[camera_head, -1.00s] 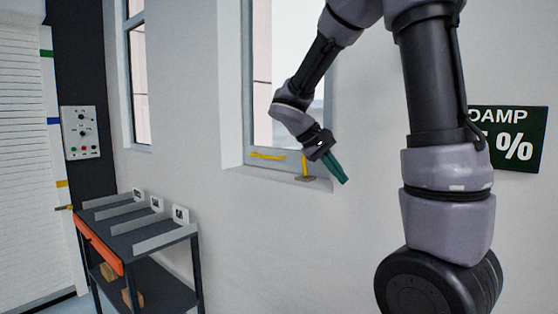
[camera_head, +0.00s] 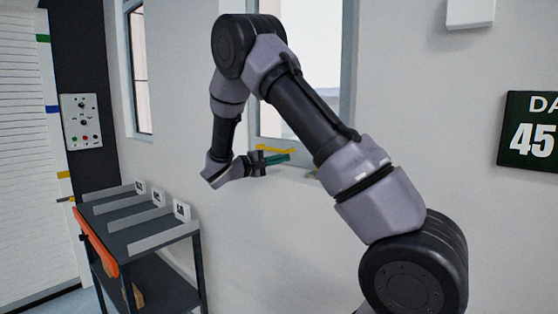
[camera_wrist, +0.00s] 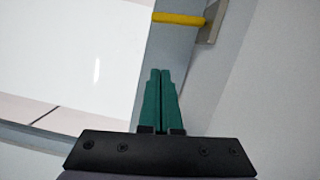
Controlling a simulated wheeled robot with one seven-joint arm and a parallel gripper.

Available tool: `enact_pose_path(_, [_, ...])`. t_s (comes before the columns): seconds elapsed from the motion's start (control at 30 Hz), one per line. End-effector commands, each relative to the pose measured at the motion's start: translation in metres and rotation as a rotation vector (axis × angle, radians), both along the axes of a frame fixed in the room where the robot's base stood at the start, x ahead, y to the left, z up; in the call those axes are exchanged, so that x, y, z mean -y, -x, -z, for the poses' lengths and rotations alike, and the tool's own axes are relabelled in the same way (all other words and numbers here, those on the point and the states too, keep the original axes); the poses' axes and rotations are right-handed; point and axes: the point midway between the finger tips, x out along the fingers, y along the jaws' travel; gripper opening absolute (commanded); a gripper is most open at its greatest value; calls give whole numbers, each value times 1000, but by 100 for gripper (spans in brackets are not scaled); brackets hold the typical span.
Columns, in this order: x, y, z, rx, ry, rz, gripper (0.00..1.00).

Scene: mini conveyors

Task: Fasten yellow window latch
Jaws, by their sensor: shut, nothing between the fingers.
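The yellow window latch (camera_head: 275,149) shows as a bar low on the grey window frame, just above my gripper fingers in the head view. In the wrist view a yellow bar (camera_wrist: 178,18) crosses the frame near the top, its right end at a grey metal bracket (camera_wrist: 210,22). I cannot tell whether it sits in the bracket or only beside it. My gripper (camera_head: 288,158) has its teal fingers shut and empty, pointing right along the lower frame. In the wrist view the fingertips (camera_wrist: 160,72) are apart from the yellow bar in the picture. My arm hides part of the window and sill.
The window frame (camera_head: 349,60) and white wall (camera_head: 430,120) are close to my arm. A dark shelf cart (camera_head: 150,238) with grey dividers stands at the lower left. A control box (camera_head: 82,121) and a dark number sign (camera_head: 530,135) hang on the walls.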

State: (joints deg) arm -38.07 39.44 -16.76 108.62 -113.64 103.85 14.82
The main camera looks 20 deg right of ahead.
Motion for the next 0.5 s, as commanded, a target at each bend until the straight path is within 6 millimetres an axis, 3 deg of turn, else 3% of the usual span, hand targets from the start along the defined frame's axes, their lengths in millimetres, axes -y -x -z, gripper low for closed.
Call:
enact_pose_path(0.03, [14, -3, -1, -1, -1, 6, 0])
enact_pose_path(0.27, [59, -19, -2, -1, -1, 5, 0])
enact_pose_path(0.5, [74, 8, -7, -2, -2, 2, 0])
